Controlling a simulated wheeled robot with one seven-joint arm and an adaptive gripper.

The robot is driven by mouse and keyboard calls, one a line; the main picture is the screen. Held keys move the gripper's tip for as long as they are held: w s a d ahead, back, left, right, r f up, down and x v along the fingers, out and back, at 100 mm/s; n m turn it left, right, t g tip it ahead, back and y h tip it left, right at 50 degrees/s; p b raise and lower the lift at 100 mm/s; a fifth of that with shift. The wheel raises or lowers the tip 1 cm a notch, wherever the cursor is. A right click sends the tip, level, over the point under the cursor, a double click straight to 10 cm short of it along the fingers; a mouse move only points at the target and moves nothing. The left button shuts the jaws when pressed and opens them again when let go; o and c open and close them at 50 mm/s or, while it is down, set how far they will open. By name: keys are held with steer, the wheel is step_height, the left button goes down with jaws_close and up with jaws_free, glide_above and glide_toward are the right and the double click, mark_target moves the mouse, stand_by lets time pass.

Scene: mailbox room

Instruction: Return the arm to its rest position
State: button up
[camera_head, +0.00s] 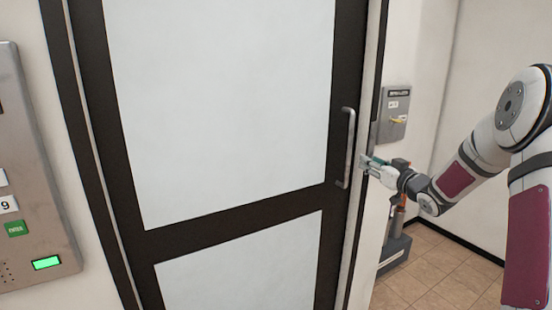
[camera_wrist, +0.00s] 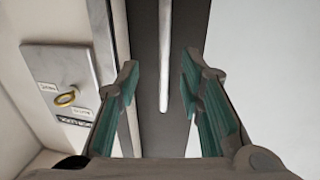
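My gripper (camera_head: 364,162) is at the right edge of the dark-framed door (camera_head: 232,210), near its vertical metal handle (camera_head: 347,148). In the wrist view my gripper (camera_wrist: 160,85) is open, its two teal-padded fingers spread wide apart. The handle (camera_wrist: 165,55) shows as a pale bar between and beyond the fingers, with space on both sides. No finger visibly touches it. My arm reaches in from the right side of the head view.
A grey wall panel (camera_head: 394,114) with a yellow key or knob is right of the door; it also shows in the wrist view (camera_wrist: 62,75). A keypad panel (camera_head: 35,170) with a green screen is at left. Tiled floor (camera_head: 440,270) shows at lower right.

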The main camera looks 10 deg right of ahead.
steer(key=s+a+r+m+g+h+p, duration=0.2)
steer(key=s+a+r+g+h, duration=0.35)
steer(key=s+a+r, duration=0.6)
steer(key=s+a+f+g+y, duration=0.1)
steer(key=s+a, duration=0.4)
steer(key=s, duration=0.7)
steer(key=s+a+f+g+y+p, duration=0.1)
steer(key=s+a+f+g, duration=0.2)
steer(key=s, duration=1)
steer(key=s+a+f+g+y+p, duration=0.1)
steer(key=s+a+g, duration=0.3)
steer(key=s, duration=0.8)
steer(key=a+f, duration=0.1)
steer(key=a, duration=0.1)
steer(key=shift+s+a+f+n+y, duration=0.3)
steer(key=shift+a+f+y, duration=0.05)
steer(key=shift+a+f, duration=0.05)
